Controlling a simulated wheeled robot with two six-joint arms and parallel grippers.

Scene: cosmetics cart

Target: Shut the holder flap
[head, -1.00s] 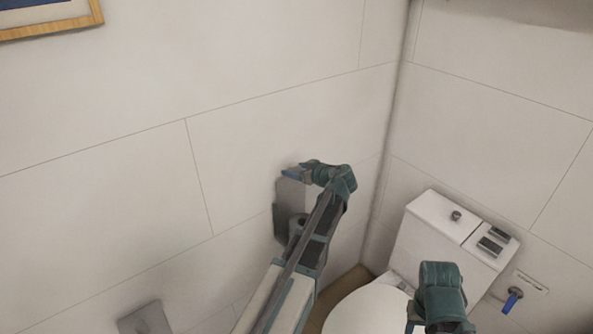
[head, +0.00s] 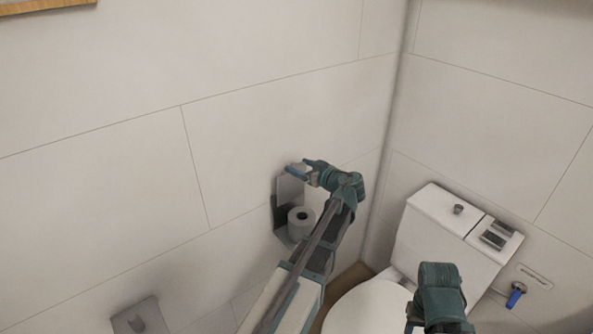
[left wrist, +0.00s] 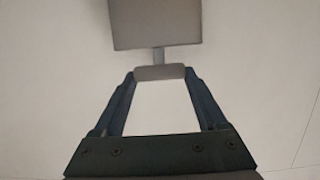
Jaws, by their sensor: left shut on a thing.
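The holder flap (head: 289,190) is a grey plate standing raised on the wall holder, above a white paper roll (head: 301,221). My left gripper (head: 297,171) is at the flap's top edge. In the left wrist view, my left gripper (left wrist: 160,74) is shut on a small grey tab (left wrist: 161,73), which a short stem joins to the flap (left wrist: 156,24). My left forearm hides part of the holder's right side. My right gripper (head: 436,300) is low in the head view, in front of the toilet; its fingers are mostly hidden.
A white toilet with its cistern (head: 449,232) stands at the right, near the wall corner. A blue-handled valve (head: 515,295) is on the wall beside it. A grey wall plate (head: 142,318) is at the lower left. The wall around the holder is clear.

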